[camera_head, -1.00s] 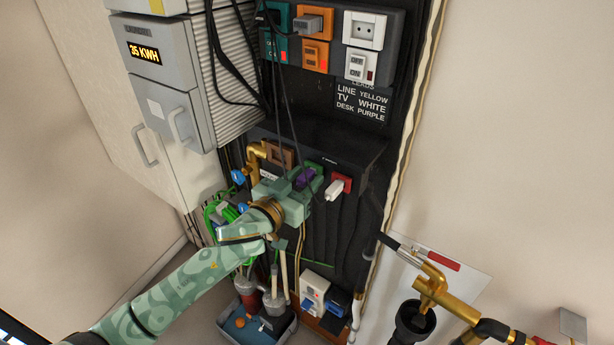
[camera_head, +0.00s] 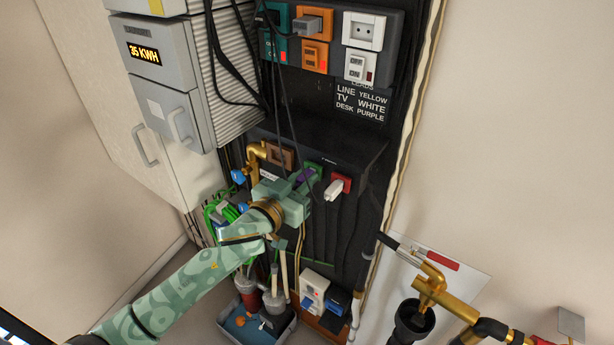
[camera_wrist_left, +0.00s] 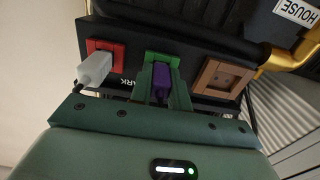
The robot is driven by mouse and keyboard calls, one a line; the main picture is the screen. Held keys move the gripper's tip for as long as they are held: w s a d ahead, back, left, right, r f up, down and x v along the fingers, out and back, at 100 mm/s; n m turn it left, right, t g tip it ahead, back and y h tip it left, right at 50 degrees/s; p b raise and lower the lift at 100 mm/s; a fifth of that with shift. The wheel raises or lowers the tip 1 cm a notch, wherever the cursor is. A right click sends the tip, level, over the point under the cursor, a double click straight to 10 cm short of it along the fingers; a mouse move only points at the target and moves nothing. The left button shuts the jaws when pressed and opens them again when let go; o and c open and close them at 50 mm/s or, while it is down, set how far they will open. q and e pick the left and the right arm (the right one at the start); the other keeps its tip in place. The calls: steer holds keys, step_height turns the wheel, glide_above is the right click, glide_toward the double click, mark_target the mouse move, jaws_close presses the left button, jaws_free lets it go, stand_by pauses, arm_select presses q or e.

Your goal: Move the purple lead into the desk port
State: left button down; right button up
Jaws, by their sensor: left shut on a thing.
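The purple lead's plug (camera_head: 306,175) is at the green socket (camera_head: 314,166) on the lower row of the black panel. In the left wrist view the purple plug (camera_wrist_left: 160,82) sits between the two green fingers of my left gripper (camera_wrist_left: 162,95), in front of the green socket (camera_wrist_left: 163,58). My left gripper (camera_head: 299,188) is shut on the plug. I cannot tell whether the plug is seated in the green socket. A sign (camera_head: 360,103) pairs desk with purple; I can read no port label saying desk. My right gripper is not in view.
A white plug (camera_head: 334,189) sits in the red socket (camera_head: 342,182) beside the green one. A brown socket (camera_head: 280,156) is on the other side, near a brass pipe (camera_head: 255,158). Dark cables hang above. A tool tray (camera_head: 240,330) stands below.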

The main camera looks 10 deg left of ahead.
mark_target(299, 184)
arm_select(q)
steer(key=shift+s+f, duration=0.1)
steer(key=shift+s, duration=0.05)
steer(key=shift+p+v, duration=1.15)
steer(key=shift+v, duration=1.7)
